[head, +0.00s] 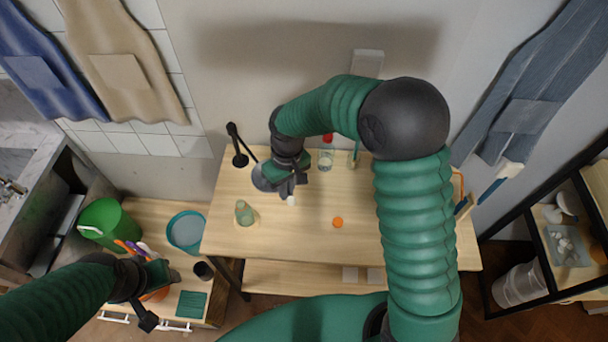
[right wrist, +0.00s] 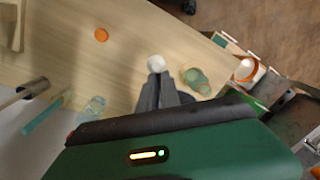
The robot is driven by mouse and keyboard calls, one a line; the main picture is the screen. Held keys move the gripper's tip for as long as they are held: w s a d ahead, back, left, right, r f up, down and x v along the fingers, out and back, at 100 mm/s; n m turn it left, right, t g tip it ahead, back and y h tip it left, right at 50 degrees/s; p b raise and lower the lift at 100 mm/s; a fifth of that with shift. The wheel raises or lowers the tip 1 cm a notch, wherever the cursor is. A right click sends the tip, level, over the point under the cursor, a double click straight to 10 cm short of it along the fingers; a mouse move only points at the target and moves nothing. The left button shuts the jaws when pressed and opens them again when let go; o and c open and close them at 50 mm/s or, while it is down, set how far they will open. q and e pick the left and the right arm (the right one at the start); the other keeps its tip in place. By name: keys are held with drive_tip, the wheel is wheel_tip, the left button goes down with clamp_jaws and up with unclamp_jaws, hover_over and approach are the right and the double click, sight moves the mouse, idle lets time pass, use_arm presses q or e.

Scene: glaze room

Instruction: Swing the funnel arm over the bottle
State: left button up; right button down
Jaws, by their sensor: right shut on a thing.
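The funnel arm's black stand (head: 240,160) is at the back left of the wooden table, with a thin black arm reaching right. A grey funnel (head: 262,178) is partly hidden behind my right gripper (head: 290,190). That gripper is shut on a white knob (head: 291,201), which also shows at its fingertips in the right wrist view (right wrist: 156,63). The greenish bottle (head: 244,212) stands upright in front and left of the gripper; the right wrist view shows it (right wrist: 196,80) beside the fingers. My left gripper (head: 165,275) is at the lower left, away from the table; its fingers are unclear.
A clear bottle with a red cap (head: 327,155) stands at the table's back. An orange round thing (head: 337,222) lies mid-table. A green bucket (head: 105,222) and a teal-rimmed tub (head: 187,231) sit left, off the table. The table's front is mostly clear.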

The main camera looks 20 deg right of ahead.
drive_tip(key=a+m, duration=0.5)
drive_tip(key=a, duration=0.8)
drive_tip(key=shift+a, duration=0.25)
drive_tip(key=c, duration=2)
unclamp_jaws()
drive_tip(key=shift+a, duration=0.15)
drive_tip(key=o, duration=0.4)
drive_tip(key=shift+a, duration=0.15)
use_arm(q)
drive_tip(key=shift+d+f, duration=0.3)
drive_tip(key=shift+f, duration=0.05)
use_arm(e)
drive_tip(key=shift+w, duration=0.1)
use_arm(q)
drive_tip(key=shift+b, duration=0.3)
